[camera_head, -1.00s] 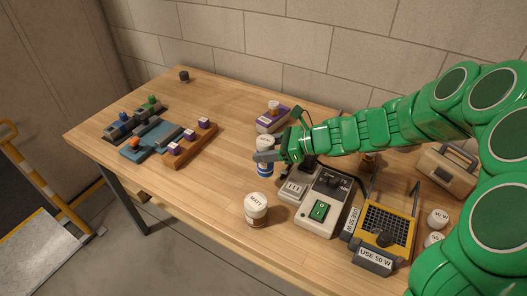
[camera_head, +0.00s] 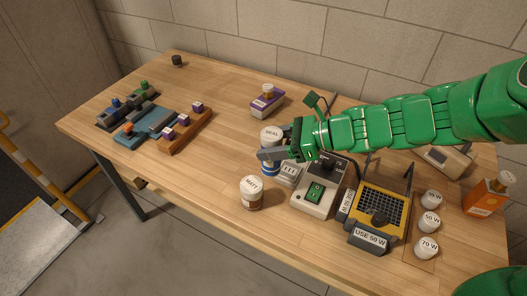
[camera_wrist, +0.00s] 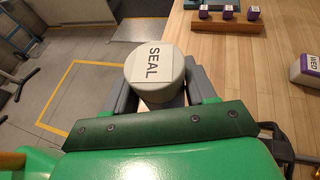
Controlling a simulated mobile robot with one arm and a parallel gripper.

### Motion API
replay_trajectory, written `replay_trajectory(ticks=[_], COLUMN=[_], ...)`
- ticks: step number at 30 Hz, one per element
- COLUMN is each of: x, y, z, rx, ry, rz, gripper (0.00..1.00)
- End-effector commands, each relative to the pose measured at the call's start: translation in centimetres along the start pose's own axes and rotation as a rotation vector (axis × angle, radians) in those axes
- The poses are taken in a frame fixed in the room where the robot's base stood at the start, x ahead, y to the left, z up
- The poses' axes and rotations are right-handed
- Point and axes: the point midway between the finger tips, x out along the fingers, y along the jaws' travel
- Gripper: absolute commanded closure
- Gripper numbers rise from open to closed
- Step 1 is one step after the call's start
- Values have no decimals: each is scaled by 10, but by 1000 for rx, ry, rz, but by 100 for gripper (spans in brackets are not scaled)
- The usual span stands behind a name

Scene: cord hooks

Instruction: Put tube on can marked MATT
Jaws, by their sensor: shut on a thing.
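The can marked MATT (camera_head: 250,193) stands upright on the wooden table, with a white labelled lid and a brownish body. My gripper (camera_head: 270,155) is behind it and a little to the right, apart from it. My gripper is shut on a can with a white lid marked SEAL (camera_head: 271,134) and a blue lower body. The SEAL lid (camera_wrist: 154,72) also shows between the jaws in the wrist view. The can's middle is hidden by a finger; I cannot tell whether its base touches the table. I cannot clearly make out a separate tube.
A grey box with a green switch (camera_head: 315,193) and a yellow gridded unit (camera_head: 378,212) stand right of the MATT can. Several white-lidded jars (camera_head: 428,247) and an orange container (camera_head: 487,197) are farther right. A purple box (camera_head: 267,101) stands behind. The table's left front is clear.

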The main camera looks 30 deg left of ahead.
Motion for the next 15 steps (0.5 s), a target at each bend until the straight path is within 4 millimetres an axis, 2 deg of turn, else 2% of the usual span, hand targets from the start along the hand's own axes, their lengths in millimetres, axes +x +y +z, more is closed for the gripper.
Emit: replay_trajectory(ticks=[5, 15], x=[-11, -38], y=[19, 81], z=[16, 56], rx=[-19, -66], ry=[-11, -19], rz=[25, 121], gripper=[83, 83])
